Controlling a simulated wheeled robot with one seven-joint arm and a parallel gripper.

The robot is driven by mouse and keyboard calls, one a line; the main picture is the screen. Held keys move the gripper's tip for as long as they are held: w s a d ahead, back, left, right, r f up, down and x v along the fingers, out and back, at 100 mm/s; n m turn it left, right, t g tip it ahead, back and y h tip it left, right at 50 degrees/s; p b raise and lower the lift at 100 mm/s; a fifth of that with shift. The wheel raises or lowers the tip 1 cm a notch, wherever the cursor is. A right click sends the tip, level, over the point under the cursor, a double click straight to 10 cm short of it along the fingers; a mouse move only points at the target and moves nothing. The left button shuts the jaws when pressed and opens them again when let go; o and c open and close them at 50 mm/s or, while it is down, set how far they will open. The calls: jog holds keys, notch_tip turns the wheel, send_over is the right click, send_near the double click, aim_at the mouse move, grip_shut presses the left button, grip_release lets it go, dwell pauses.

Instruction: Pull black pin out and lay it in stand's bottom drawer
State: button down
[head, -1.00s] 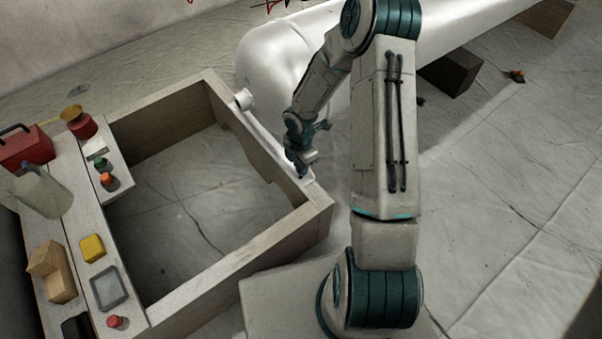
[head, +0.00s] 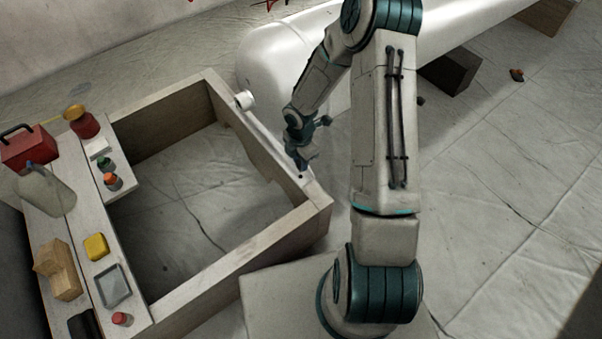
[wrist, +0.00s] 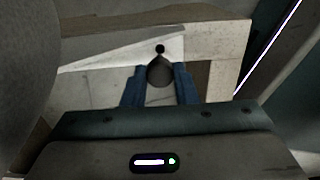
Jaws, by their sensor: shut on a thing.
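My gripper (head: 302,166) points down over the right side of the wooden frame, just above a pale strip (head: 272,143) along it. In the wrist view my gripper (wrist: 158,82) has its two blue fingers shut on a dark, rounded piece, the black pin (wrist: 160,74). A small black spot (wrist: 160,48) shows on the pale surface just beyond it; I cannot tell whether it is a hole or the pin's far end. The spot also shows below the fingertips in the head view. I cannot make out a stand with a bottom drawer.
The wooden frame (head: 255,248) surrounds open sheeted floor. Planks at left carry a red box (head: 30,147), a jug (head: 48,192), a wooden block (head: 58,272), a yellow block (head: 96,246) and a grey tray (head: 113,286). A large white pipe (head: 275,62) lies behind my arm.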

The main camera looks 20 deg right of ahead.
jog(key=shift+r+p, duration=1.6)
jog(key=shift+r, duration=0.2)
